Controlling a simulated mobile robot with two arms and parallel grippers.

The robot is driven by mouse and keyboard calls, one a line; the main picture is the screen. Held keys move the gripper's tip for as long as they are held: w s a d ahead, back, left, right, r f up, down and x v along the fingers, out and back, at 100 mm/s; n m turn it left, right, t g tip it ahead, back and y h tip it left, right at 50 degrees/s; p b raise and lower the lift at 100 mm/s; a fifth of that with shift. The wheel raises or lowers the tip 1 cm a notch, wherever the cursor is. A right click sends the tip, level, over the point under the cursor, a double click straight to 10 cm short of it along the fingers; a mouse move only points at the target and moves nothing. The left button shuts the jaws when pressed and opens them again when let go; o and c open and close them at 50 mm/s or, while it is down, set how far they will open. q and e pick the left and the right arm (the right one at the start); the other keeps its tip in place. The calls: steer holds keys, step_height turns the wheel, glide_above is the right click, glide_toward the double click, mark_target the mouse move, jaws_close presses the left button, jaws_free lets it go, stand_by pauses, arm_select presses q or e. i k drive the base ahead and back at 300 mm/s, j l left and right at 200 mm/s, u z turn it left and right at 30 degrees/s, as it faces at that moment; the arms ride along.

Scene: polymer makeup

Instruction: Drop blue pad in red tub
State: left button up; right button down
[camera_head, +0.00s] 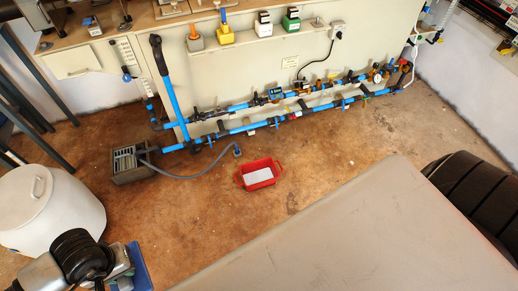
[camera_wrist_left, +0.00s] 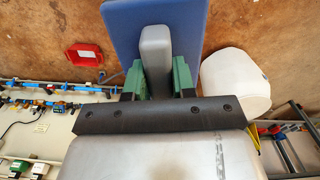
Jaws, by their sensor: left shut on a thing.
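A blue pad (camera_wrist_left: 195,30) with a grey block-shaped handle (camera_wrist_left: 155,50) shows in the left wrist view. The green fingers of my left gripper (camera_wrist_left: 157,80) are shut on this handle. In the head view the blue pad (camera_head: 141,268) is at the lower left, partly hidden by my left gripper (camera_head: 122,281). The red tub (camera_head: 260,185) stands on the brown floor near the middle of the head view, with something flat and white inside. It also shows at the upper left of the left wrist view (camera_wrist_left: 83,65). The pad is well apart from the tub. My right gripper is not in view.
A white lidded drum (camera_head: 50,212) stands left of the pad. A grey crate (camera_head: 133,165) and a grey hose (camera_head: 200,175) lie left of the tub. Blue pipes (camera_head: 265,124) run along the panel behind it. Floor between drum and tub is clear.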

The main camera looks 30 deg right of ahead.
mark_target(259, 180)
steer(key=i+l+u, duration=0.2)
steer(key=l, duration=0.6)
steer(key=i+l+u, duration=0.15)
steer(key=l, duration=0.65)
steer(key=i+l+u, duration=0.2)
steer(key=l, duration=0.65)
steer(key=l+u, duration=0.2)
steer(key=l, duration=0.65)
